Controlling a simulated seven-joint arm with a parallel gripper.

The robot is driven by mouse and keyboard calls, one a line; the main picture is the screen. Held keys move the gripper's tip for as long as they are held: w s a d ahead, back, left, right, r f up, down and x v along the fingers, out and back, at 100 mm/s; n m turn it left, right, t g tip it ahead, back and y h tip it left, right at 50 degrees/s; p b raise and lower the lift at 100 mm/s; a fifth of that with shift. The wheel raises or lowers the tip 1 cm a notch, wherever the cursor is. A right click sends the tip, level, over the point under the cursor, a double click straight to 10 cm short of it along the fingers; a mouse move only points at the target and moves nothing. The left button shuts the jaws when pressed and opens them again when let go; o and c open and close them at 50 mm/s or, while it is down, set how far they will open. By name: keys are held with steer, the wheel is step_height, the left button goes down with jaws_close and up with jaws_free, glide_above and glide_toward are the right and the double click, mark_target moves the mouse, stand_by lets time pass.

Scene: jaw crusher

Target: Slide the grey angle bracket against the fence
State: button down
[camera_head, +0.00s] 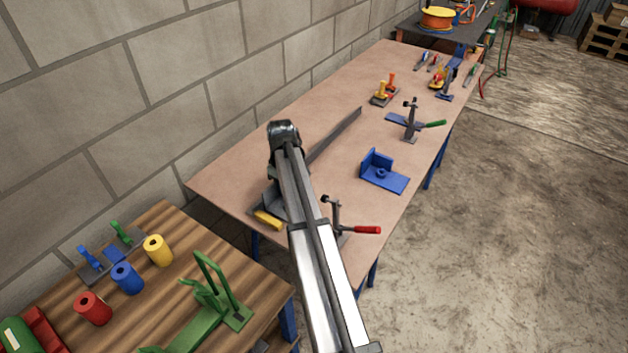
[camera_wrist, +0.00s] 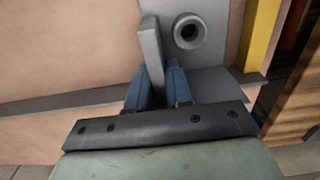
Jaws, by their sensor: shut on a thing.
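The grey angle bracket (camera_wrist: 208,60) shows in the wrist view, with a flat base, a round hollow boss and an upright plate. My gripper (camera_wrist: 160,82) has its blue-grey fingers shut on the upright plate. In the head view my arm hides the gripper and most of the bracket; a grey part (camera_head: 262,201) shows left of the arm. The fence (camera_head: 335,135) is a long, low grey bar along the tan bench. It shows as a grey strip (camera_wrist: 65,102) in the wrist view. I cannot tell whether bracket and fence touch.
A yellow bar (camera_head: 268,219) lies close beside the bracket. A red-handled clamp (camera_head: 366,230) stands right of my arm, with a blue bracket (camera_head: 385,177) and a green-handled clamp (camera_head: 411,122) beyond. A wooden table (camera_head: 170,225) with coloured cylinders stands at lower left.

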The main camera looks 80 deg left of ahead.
steer(key=shift+s, duration=0.15)
stand_by(0.5)
steer(key=shift+s+d, duration=0.6)
steer(key=shift+s, duration=0.05)
steer(key=c, duration=1)
jaws_free()
steer(key=shift+o, duration=0.2)
step_height(320, 180, up, 8)
stand_by(0.4)
steer(key=shift+w, duration=0.1)
